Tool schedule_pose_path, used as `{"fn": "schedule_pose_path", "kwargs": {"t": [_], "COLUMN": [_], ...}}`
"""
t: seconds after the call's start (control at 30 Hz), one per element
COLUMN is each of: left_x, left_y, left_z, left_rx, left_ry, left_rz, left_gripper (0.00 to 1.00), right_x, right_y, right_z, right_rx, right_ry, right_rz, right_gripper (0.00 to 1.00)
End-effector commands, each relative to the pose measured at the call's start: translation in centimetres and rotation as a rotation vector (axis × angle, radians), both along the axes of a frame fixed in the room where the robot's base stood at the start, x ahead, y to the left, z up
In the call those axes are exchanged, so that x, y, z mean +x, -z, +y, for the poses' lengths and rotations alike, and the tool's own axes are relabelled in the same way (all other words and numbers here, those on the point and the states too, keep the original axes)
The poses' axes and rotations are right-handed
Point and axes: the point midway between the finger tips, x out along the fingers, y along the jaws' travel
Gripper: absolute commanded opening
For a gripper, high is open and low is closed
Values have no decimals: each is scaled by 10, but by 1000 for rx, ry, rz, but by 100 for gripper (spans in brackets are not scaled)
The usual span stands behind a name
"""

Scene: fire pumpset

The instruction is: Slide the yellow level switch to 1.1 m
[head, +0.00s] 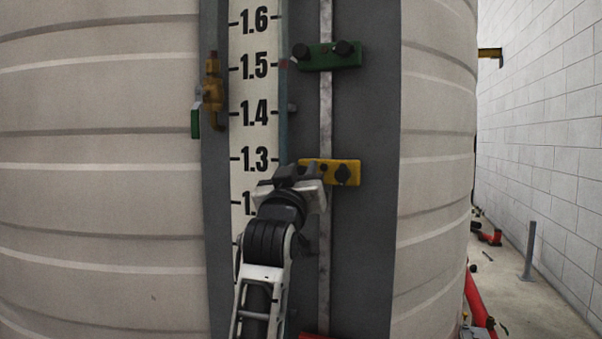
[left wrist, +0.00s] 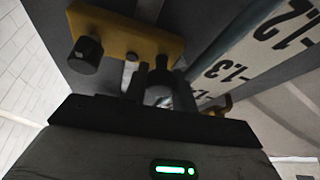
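The yellow level switch (head: 343,173) is a bar with dark knobs on a vertical rail (head: 325,120), slightly below the 1.3 mark of the white scale (head: 255,90). My left gripper (head: 300,178) is at the switch's left end and hides part of it. In the left wrist view the yellow switch (left wrist: 122,36) shows one free knob, and my left gripper's dark fingers (left wrist: 160,92) stand on either side of the other knob. I cannot tell whether they press on it. The 1.1 mark is hidden by my arm. My right gripper is out of view.
A green switch (head: 345,56) sits higher on the same rail, near 1.5. A brass valve (head: 212,90) with a green handle is left of the scale. The rail below the yellow switch looks clear down to something red (head: 315,336) at the bottom edge.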

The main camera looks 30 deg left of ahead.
Motion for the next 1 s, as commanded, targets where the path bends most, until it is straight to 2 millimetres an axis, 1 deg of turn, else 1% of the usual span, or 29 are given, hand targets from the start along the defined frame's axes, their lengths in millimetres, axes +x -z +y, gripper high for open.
{"fn": "schedule_pose_path", "kwargs": {"t": [0.07, 0.17, 0.27, 0.37, 0.6, 0.7, 0.83, 1.0], "left_x": [0, 0, 0, 0, 0, 0, 0, 0], "left_y": [2, 11, 28, 52, 116, 139, 162, 179], "left_z": [1, 1, 1, 1, 0, 0, 1, 1], "left_rx": [0, 0, 0, 0, 0, 1, 2, 2], "left_ry": [-2, -2, -2, -2, -2, -2, -3, -3], "left_rz": [1, 3, 4, 4, 6, 5, 4, 4], "left_gripper": [0, 0, 0, 0, 0, 0, 0, 0], "right_x": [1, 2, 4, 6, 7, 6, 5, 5], "right_y": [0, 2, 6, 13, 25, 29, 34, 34], "right_z": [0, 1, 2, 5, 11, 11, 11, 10], "right_rx": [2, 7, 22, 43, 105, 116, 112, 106], "right_ry": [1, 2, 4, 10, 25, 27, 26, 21], "right_rz": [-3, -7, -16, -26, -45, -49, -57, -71], "right_gripper": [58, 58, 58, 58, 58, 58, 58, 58]}}
